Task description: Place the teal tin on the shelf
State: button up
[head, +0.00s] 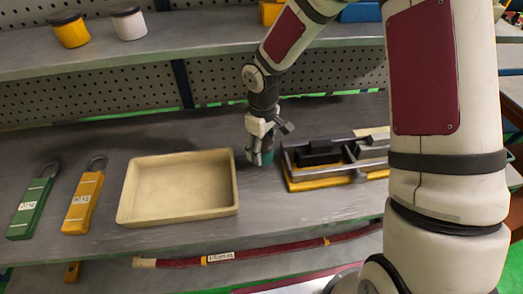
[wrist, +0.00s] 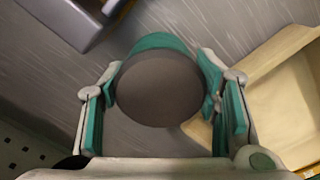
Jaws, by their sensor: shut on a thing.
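The teal tin (wrist: 158,88) has a dark grey round lid and a teal side. My gripper (wrist: 160,100) is shut on it, with a finger on each side in the wrist view. In the head view my gripper (head: 260,150) points down at the bench between the tray and the black fixture, and a little of the teal tin (head: 267,157) shows by its fingers. I cannot tell whether the tin touches the bench. The shelf (head: 210,45) runs across the back above the bench. A yellow tin (head: 69,30) and a white tin (head: 128,22) stand at its left.
An empty beige tray (head: 180,190) lies left of my gripper, and a black fixture on a yellow base (head: 320,158) is close on the right. Green (head: 33,205) and yellow (head: 84,200) tagged tools lie at left.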

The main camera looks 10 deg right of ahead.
jog(key=shift+w, duration=0.8)
jog(key=shift+f+p, duration=0.3)
jog(key=shift+f, duration=1.45)
jog(key=shift+f, duration=0.1)
jog(key=o, duration=1.5)
jog(key=shift+c, duration=0.2)
notch_tip(320, 180, up, 12)
jog(key=shift+r+b, duration=0.2)
jog(key=shift+b, duration=0.25)
